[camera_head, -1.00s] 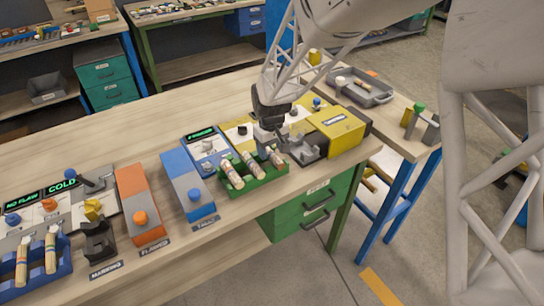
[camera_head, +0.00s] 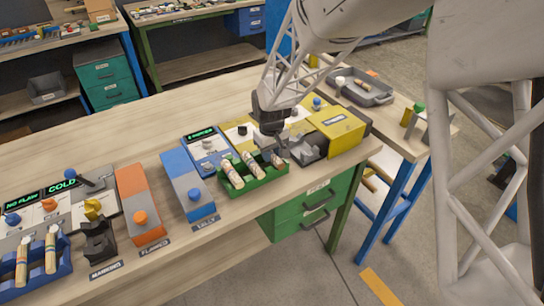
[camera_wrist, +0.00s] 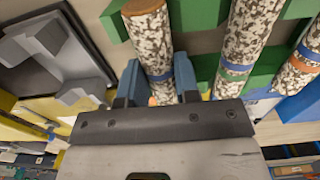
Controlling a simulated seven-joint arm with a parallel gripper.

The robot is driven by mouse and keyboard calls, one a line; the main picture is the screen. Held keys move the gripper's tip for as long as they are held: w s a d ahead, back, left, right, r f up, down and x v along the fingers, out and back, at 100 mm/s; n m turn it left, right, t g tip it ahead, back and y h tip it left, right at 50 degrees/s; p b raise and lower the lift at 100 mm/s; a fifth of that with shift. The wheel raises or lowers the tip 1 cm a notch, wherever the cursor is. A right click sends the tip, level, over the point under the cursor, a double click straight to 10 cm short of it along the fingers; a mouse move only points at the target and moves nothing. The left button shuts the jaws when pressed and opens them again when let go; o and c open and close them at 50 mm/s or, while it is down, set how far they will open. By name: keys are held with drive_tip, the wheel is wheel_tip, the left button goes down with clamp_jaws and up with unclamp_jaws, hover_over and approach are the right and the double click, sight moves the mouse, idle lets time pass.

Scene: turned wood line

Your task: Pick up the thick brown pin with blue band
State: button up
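The green rack (camera_head: 262,187) on the bench holds several speckled brown-and-white pins. In the head view, my gripper (camera_head: 274,150) is low over the rack's right end, partly hiding the rightmost pin (camera_head: 278,160). Another blue-banded pin (camera_wrist: 248,35) and an orange-banded pin (camera_wrist: 303,65) lie to the right in the wrist view.
A yellow box (camera_head: 338,130) with a grey fixture (camera_head: 308,148) stands just right of the rack. A blue block (camera_head: 188,185) and an orange block (camera_head: 140,205) are to the left. A blue rack (camera_head: 40,265) with pins is at the lower left.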

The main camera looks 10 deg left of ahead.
sight(272, 153)
drive_tip(key=c, duration=0.4)
drive_tip(key=shift+o, duration=0.2)
drive_tip(key=shift+r, duration=0.15)
drive_tip(key=shift+r, duration=1.45)
drive_tip(key=shift+s+d+r, duration=0.15)
drive_tip(key=shift+s+r, duration=0.05)
drive_tip(key=shift+s, duration=0.05)
drive_tip(key=s+d, duration=0.3)
drive_tip(key=s, duration=0.3)
drive_tip(key=s+d+r, duration=0.1)
drive_tip(key=s+d, duration=0.3)
drive_tip(key=s, duration=0.3)
drive_tip(key=shift+s+d+r, duration=0.2)
drive_tip(key=shift+d, duration=0.05)
